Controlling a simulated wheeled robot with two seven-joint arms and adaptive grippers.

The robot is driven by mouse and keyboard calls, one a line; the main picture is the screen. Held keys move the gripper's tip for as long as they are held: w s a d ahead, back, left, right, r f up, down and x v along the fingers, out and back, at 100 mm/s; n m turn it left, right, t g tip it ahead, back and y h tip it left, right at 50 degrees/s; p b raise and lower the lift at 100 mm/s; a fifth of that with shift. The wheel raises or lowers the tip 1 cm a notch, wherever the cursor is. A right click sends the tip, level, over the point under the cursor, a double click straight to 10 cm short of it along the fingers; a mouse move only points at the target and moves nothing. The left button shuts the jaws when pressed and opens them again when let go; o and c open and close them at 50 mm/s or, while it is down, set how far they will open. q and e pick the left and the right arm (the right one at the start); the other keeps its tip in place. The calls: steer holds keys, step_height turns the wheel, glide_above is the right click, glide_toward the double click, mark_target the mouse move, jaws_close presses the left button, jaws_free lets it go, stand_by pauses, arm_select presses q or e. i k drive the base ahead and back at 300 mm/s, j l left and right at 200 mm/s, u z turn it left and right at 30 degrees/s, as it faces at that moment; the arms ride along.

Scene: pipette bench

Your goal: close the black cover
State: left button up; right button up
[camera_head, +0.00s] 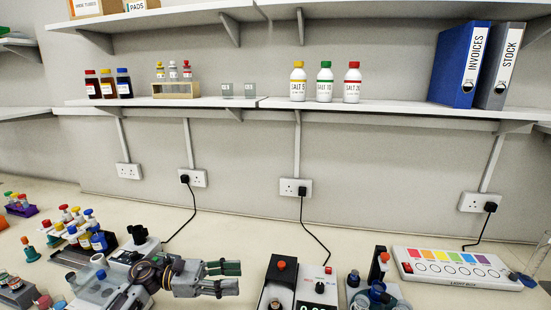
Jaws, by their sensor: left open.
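No part is plainly marked as the black cover. A device (276,290) with a dark top face and a red knob stands at the bottom centre, cut off by the lower edge; I cannot tell whether its dark part is a cover or how it stands. My left gripper (240,278) reaches in from the lower left, with its fingers pointing right. Its fingers are apart with nothing seen between them, just left of the dark-topped device and apart from it in the picture. My right gripper is not in view.
A white unit with a display (318,287) stands right beside the dark-topped device. A light box (456,268) lies at the right. Racks of capped vials (80,232) stand at the left. Black cables run up to wall sockets. The bench behind the gripper is mostly clear.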

mark_target(281, 267)
steer(key=k, duration=1.5)
